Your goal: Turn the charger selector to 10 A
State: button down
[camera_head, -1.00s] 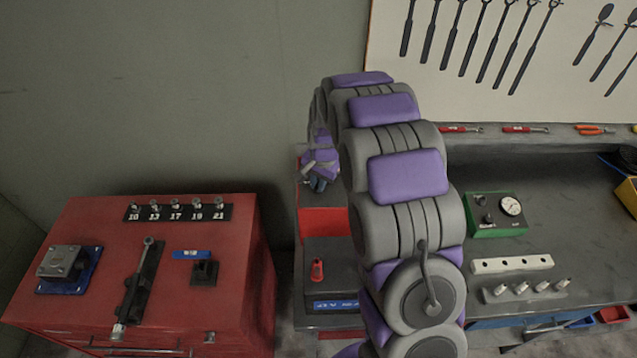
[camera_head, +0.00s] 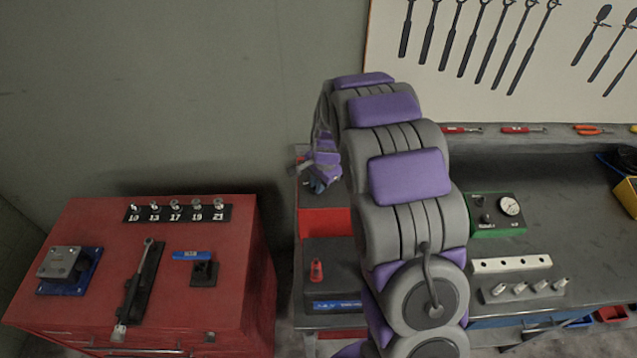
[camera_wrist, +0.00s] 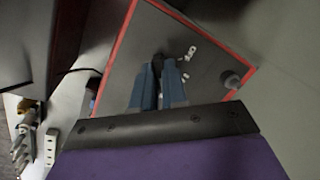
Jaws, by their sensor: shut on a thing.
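The charger is a red-edged box with a grey face (camera_wrist: 133,58). In the head view its red front (camera_head: 323,221) shows left of my arm. My gripper (camera_wrist: 161,68) is shut at the charger face in the wrist view, with its blue fingers on either side of a dark piece (camera_wrist: 158,62), which looks like the selector knob. The fingers hide most of it. White markings (camera_wrist: 191,50) lie just right of the fingertips, too small to read. In the head view my gripper (camera_head: 320,184) is small, low over the charger's top and partly behind my arm.
A grey round post (camera_wrist: 231,80) stands near the face's right edge. A black box with a red terminal (camera_head: 316,270) sits in front of the charger. A red tool cabinet (camera_head: 100,220) stands left. A green gauge box (camera_head: 497,214) is on the bench right.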

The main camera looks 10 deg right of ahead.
jog(key=shift+s+f, duration=0.2)
jog(key=shift+f, duration=0.05)
jog(key=c, duration=1.4)
grip_release()
jog(key=shift+o, duration=1.2)
jog(key=shift+s+r, duration=0.1)
jog(key=shift+w+a, duration=0.1)
jog(key=shift+w, duration=0.35)
jog(key=shift+s+a+r, duration=0.1)
jog(key=shift+r, duration=0.1)
jog(key=v, duration=1.6)
jog(key=shift+r+b, duration=0.3)
jog(key=shift+r, duration=0.05)
jog(key=s+f+n+g+b, duration=0.1)
jog(key=s+f+n+b, duration=0.3)
jog(key=s, duration=0.9)
jog(key=s+a+f+n+g+b, duration=0.1)
jog(key=s+f+n+b, duration=0.3)
jog(key=s, duration=0.9)
jog(key=s+a+f+n+g+h+b, duration=0.1)
jog(key=s+f+n+b, duration=0.3)
jog(key=s, duration=0.9)
jog(key=shift+f+g+b, duration=0.4)
jog(key=shift+f+b, duration=0.1)
jog(key=shift+f, duration=0.45)
